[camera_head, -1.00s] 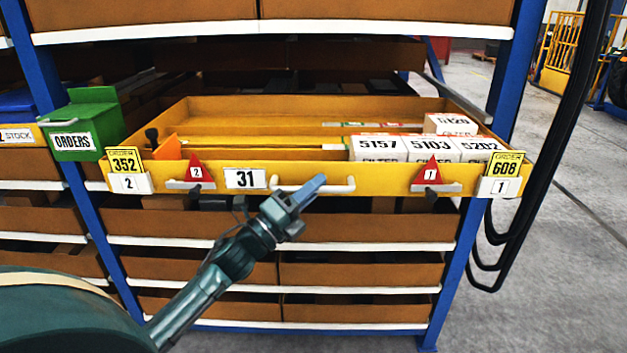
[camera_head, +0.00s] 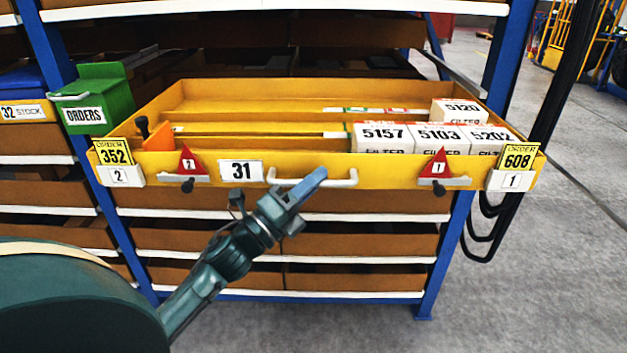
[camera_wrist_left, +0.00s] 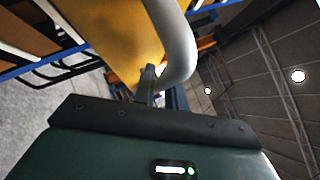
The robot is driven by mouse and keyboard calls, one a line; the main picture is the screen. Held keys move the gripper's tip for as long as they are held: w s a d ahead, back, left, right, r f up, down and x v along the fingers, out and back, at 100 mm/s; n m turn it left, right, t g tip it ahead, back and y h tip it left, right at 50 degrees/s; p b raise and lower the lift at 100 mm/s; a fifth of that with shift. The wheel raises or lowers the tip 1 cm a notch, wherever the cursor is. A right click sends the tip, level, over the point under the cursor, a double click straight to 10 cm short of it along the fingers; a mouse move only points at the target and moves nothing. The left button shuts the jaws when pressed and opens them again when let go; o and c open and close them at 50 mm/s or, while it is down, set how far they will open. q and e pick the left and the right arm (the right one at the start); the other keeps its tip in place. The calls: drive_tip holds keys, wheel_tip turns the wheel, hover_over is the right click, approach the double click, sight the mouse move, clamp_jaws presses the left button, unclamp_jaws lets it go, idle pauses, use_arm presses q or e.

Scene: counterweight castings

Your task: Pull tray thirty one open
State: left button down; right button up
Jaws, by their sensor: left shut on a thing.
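Tray thirty one (camera_head: 390,171) is a yellow drawer with a "31" label (camera_head: 241,171) on its front. It stands well out from the blue rack, its inside open to view. A white bar handle (camera_head: 340,181) sits at the middle of its front. My left gripper (camera_head: 306,187) is shut on the handle, its blue-grey fingers across the bar. In the left wrist view the handle (camera_wrist_left: 178,50) shows large and close, curving down to the fingers. The right gripper is out of view.
Boxes (camera_head: 441,138) marked 5157, 5103, 5202 and 5120 stand in the tray's right part. An orange piece (camera_head: 158,137) is at its left. A green ORDERS box (camera_head: 104,98) is at the left. Order cards (camera_head: 517,157) sit at the front corners.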

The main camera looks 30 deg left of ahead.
use_arm(q)
drive_tip(key=c, duration=1.7)
unclamp_jaws()
drive_tip(key=shift+s+a+f, duration=0.15)
drive_tip(key=shift+s+f, duration=0.2)
drive_tip(key=b+v, duration=0.3)
drive_tip(key=v, duration=0.9)
drive_tip(key=shift+s+r, duration=0.1)
drive_tip(key=shift+s, duration=0.05)
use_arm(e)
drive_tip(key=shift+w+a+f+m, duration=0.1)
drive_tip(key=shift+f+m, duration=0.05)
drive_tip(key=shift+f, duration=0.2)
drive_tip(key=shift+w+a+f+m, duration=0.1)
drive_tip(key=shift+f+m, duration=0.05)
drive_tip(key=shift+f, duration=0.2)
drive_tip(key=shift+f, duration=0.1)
